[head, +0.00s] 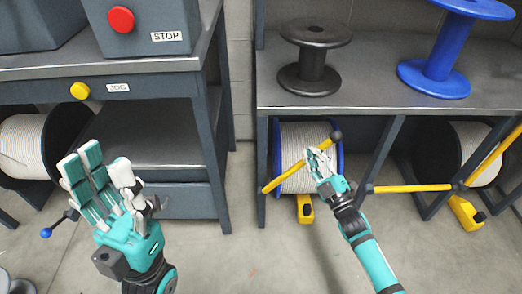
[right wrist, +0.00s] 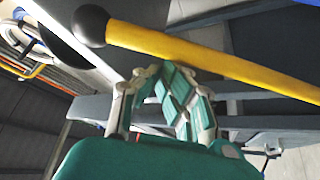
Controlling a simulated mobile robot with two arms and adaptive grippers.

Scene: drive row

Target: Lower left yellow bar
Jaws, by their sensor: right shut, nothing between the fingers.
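The left yellow bar (head: 283,179) slants up to the right across the front of the left cable reel (head: 291,155) under the shelf and ends in a black knob (head: 337,135). My right gripper (head: 319,158) is at the bar's upper part, just below the knob, and hides some of the bar. In the right wrist view the bar (right wrist: 220,66) crosses just past my curled fingers (right wrist: 168,88). The fingers are shut with nothing between them; I cannot tell whether they touch the bar. My left gripper (head: 95,165) is open and empty at the left, away from the bar.
A second yellow bar (head: 412,188) lies level to the right, with another slanting one (head: 494,156) by the right reel. A black spool (head: 312,62) and a blue spool (head: 440,65) stand on the shelf above. A bench with a red stop button (head: 121,19) is at the left.

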